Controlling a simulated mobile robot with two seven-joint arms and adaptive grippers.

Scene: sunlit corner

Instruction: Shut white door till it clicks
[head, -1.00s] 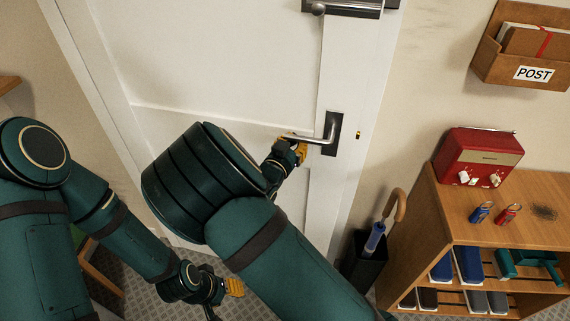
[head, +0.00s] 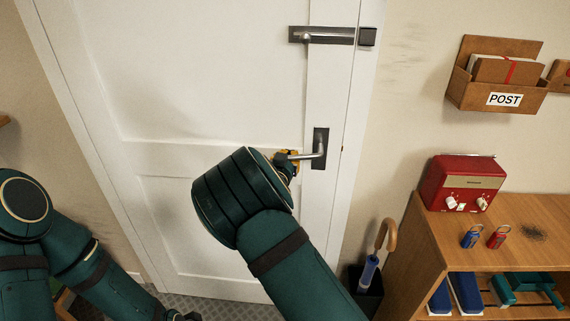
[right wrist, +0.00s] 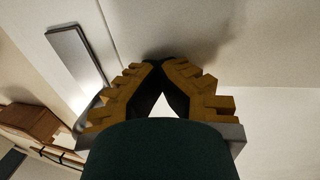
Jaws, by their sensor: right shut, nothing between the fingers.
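The white door (head: 215,110) fills the middle of the head view. It stands almost level with its frame; I cannot tell whether it is latched. Its lever handle (head: 312,156) sits on a dark plate near the right edge and points left, about level. My right gripper (head: 290,162) is shut and empty at the lever's free end, partly hidden by my forearm. In the right wrist view its yellow fingers (right wrist: 160,66) meet close to the pale door face; contact is unclear.
A slide bolt (head: 322,36) is above the handle. To the right stand an umbrella holder (head: 366,291) and a wooden shelf unit (head: 405,262) bearing a red box (head: 462,184) and two small padlock-like items (head: 485,236). A post holder (head: 497,87) hangs on the wall.

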